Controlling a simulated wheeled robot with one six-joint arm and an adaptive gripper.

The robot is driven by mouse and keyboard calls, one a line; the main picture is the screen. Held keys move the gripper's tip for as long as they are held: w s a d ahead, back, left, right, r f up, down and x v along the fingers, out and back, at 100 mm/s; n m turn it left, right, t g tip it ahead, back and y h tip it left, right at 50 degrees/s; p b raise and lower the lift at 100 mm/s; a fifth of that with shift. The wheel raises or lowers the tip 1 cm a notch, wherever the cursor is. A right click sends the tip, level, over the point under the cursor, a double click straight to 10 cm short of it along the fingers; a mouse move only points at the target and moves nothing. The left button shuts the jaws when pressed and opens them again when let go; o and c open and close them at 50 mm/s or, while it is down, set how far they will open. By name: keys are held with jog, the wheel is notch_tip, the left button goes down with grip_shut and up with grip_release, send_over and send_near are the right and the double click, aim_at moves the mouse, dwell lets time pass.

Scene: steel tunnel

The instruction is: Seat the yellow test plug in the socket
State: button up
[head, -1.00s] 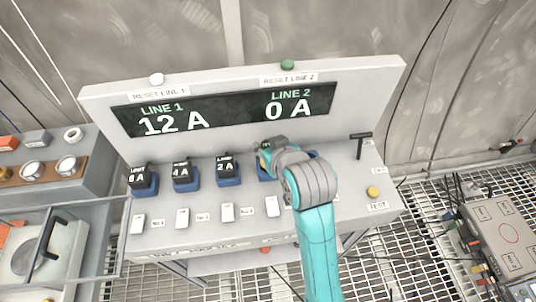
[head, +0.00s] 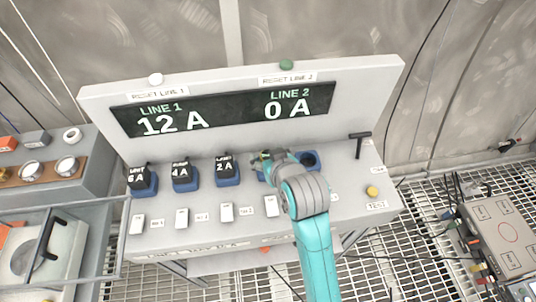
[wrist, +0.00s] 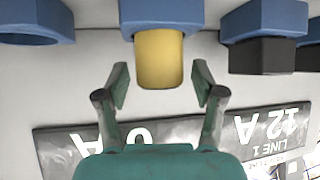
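The yellow test plug (wrist: 160,58) stands in a blue socket (wrist: 165,14) in the wrist view; I cannot tell how deep it sits. My gripper (wrist: 163,82) is open, with one finger on each side of the plug and visible gaps between them. In the head view my gripper (head: 262,160) is over the fourth socket from the left and hides the plug. An empty blue socket (head: 307,162) lies to its right, and it also shows in the wrist view (wrist: 35,22).
Black plugs labelled 6 A (head: 138,178), 4 A (head: 183,173) and 2 A (head: 225,168) stand in sockets to the left. The display (head: 225,110) reads 12 A and 0 A. A black T-handle (head: 360,143) and yellow button (head: 372,191) are at the right.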

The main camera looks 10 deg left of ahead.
jog(key=shift+r, duration=0.2)
jog(key=v, duration=1.1)
jog(key=shift+s+d+r, duration=0.2)
jog(key=shift+s, duration=0.15)
jog(key=shift+m+t+h, duration=0.5)
jog(key=shift+m+t, duration=0.2)
jog(key=shift+m, duration=0.2)
jog(key=s+d+f, duration=0.1)
jog(key=d+f, duration=0.1)
jog(key=s+d+f, duration=0.1)
jog(key=d+f, duration=0.1)
jog(key=f, duration=0.1)
jog(key=s+d+f, duration=0.1)
jog(key=d+f, duration=0.1)
jog(key=f, duration=0.1)
jog(key=shift+s+d+f, duration=0.25)
jog(key=shift+s, duration=0.15)
jog(key=s+d+f+m+t+h, duration=0.1)
jog(key=s+d+f+m+t, duration=0.1)
jog(key=s+d+f, duration=0.5)
jog(key=s+d+r+m+h, duration=0.1)
jog(key=s+d+r, duration=0.1)
jog(key=s, duration=0.8)
jog(key=s+d+r+t+h, duration=0.1)
jog(key=s+d+r+h, duration=0.1)
jog(key=s, duration=0.8)
jog(key=shift+s+d+m+t, duration=0.2)
jog(key=shift+d+m+t, duration=0.15)
jog(key=shift+d, duration=0.45)
